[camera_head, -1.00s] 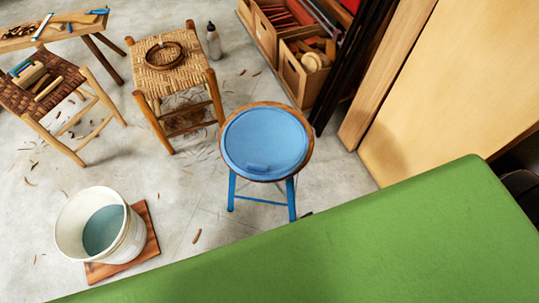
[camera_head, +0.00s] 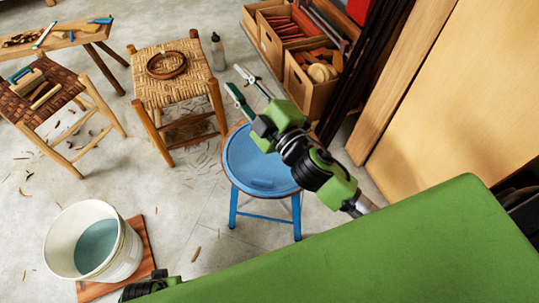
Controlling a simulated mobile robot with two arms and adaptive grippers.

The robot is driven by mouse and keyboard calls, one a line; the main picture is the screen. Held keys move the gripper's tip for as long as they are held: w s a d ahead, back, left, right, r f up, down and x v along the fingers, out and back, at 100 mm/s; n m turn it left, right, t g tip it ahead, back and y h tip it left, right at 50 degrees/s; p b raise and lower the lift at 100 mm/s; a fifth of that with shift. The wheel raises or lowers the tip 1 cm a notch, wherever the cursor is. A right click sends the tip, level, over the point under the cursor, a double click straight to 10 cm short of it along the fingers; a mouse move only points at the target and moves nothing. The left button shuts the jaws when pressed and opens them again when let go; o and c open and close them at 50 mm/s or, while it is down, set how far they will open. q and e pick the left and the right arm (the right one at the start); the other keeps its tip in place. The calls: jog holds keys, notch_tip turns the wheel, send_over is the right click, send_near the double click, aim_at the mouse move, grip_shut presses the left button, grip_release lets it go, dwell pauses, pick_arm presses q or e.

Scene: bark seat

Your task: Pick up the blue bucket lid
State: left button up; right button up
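The blue bucket lid (camera_head: 252,170) is a flat disc with a small raised grip near its front edge. It lies on the round seat of a stool with blue legs (camera_head: 265,221). My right gripper (camera_head: 236,80) is above the stool, its two fingers spread apart with nothing between them, pointing up and left past the lid's far edge. Its arm hides the lid's upper right part. A black and green part of my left arm shows at the bottom edge; no fingers of my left gripper are visible.
A white bucket (camera_head: 126,257) stands on a reddish-brown board (camera_head: 146,240) at lower left. A woven stool (camera_head: 190,60) with a brown ring and a bottle (camera_head: 217,52) are behind. Wooden crates (camera_head: 310,95) and leaning panels fill the right. Floor between bucket and stool is mostly clear.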

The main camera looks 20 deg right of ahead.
jog(key=s+a+r+n+g+y, duration=0.55)
jog(key=a+r+n+y, duration=0.25)
jog(key=a+n+y, duration=0.45)
jog(key=s+a+f+n+g, duration=0.1)
jog(key=s+a+n+g, duration=0.3)
jog(key=n, duration=0.5)
jog(key=n+g+h+b, duration=0.1)
jog(key=n+g+h, duration=0.6)
jog(key=n+h, duration=0.65)
send_near(263, 181)
jog(key=a+f+m, duration=0.1)
jog(key=a+f+h+b, duration=0.1)
jog(key=shift+w+f+m+b, duration=0.2)
jog(key=shift+f+m+b, duration=0.1)
jog(key=shift+m, duration=0.1)
jog(key=shift+b+x, duration=0.5)
jog(key=shift+x, duration=2.55)
pick_arm(q)
jog(key=w+v, duration=0.2)
jog(key=v, duration=0.7)
jog(key=shift+r+t, duration=0.3)
jog(key=shift+r, duration=0.3)
pick_arm(e)
jog(key=shift+w+d, duration=0.1)
jog(key=shift+d, duration=0.05)
pick_arm(q)
jog(key=shift+w, duration=0.1)
